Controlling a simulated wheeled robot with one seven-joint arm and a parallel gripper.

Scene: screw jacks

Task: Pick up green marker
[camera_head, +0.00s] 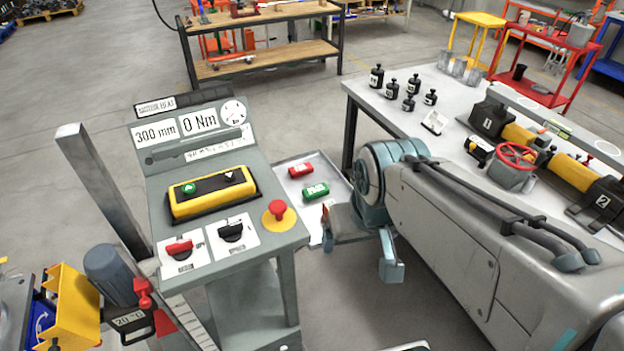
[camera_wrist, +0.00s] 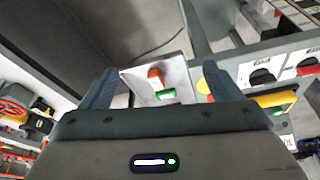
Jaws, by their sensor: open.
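The green marker (camera_head: 315,192) is a small block with white lettering. It lies on a light grey tray (camera_head: 335,177) beside the control console, just in front of a similar red marker (camera_head: 300,170). My gripper (camera_head: 360,246) is open, right of and nearer than the tray in the head view, apart from the green marker. In the wrist view, the green marker (camera_wrist: 165,96) and the red marker (camera_wrist: 155,77) show beyond my gripper (camera_wrist: 158,70), between its two spread fingers. Nothing is seen between the jaws.
The grey console (camera_head: 275,243) with a red stop button (camera_head: 278,210) stands left of the tray. A workbench (camera_head: 450,82) with black weights and a yellow-and-black screw jack (camera_head: 515,136) is on the right. Open floor (camera_head: 280,115) lies behind the tray.

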